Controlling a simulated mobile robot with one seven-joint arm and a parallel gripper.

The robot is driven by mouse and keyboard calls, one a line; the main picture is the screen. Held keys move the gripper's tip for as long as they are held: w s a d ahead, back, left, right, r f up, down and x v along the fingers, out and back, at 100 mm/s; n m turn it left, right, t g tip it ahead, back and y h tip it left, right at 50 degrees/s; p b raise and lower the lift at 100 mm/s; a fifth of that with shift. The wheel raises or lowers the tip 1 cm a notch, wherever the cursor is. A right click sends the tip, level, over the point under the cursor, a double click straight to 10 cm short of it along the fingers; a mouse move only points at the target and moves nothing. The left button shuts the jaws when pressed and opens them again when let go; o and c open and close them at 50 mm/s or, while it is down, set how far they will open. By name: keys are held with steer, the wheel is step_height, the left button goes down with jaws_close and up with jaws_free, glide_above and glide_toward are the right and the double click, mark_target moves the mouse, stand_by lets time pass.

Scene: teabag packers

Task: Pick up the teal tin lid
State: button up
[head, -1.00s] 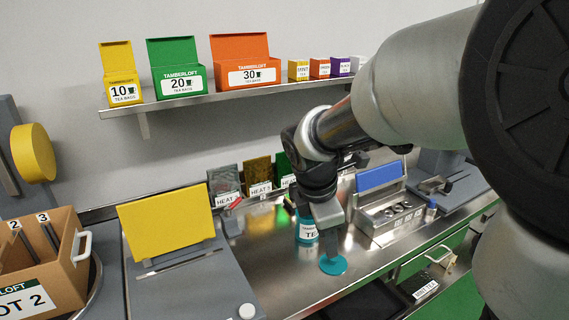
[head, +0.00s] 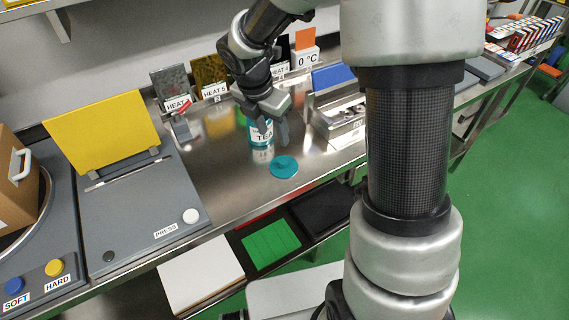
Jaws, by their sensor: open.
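The teal tin lid (head: 284,168) is a flat round disc with a small raised knob. It lies on the steel bench, just in front of the teal tin (head: 261,139). The tin stands upright with a white label, partly hidden by my gripper. My gripper (head: 273,134) is open and points down, above and behind the lid in the picture. Its fingers overlap the tin's top and right side. I see no contact with the lid; whether the fingers touch the tin I cannot tell.
A grey press with a raised yellow plate (head: 105,131) stands to the left. Labelled heat plates (head: 211,77) stand behind, and a steel rack with a blue panel (head: 333,76) is to the right. The bench left of the lid is clear.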

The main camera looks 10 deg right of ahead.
glide_above(284, 161)
steer(key=s+a, duration=0.2)
step_height(284, 161, down, 8)
steer(key=shift+w+f+b, duration=0.15)
steer(key=shift+b, duration=0.25)
steer(key=shift+w+x, duration=0.1)
steer(key=shift+x, duration=1.4)
steer(key=shift+w+x, duration=0.15)
steer(key=shift+x, duration=1.35)
steer(key=shift+d, duration=0.2)
steer(key=c, duration=1.1)
